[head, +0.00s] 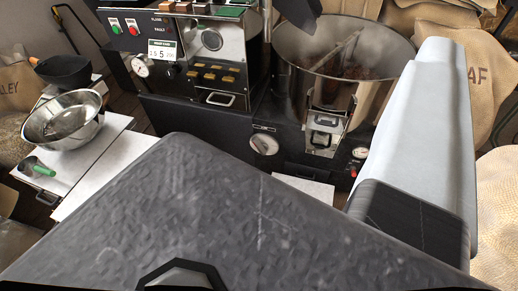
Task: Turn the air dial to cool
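The black roaster (205,115) stands at the upper middle. Its front carries a green and a red button, a small display reading about 5, a pressure gauge (140,66) and a dark round knob (172,72). Which of these is the air dial I cannot tell; no readable "cool" mark shows. My gripper's fingers do not show; large dark and white surfaces, likely my own arm, fill the foreground.
A round steel cooling bin (395,45) with beans stands at the upper right. Burlap sacks (485,65) stand at the right and left edges.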

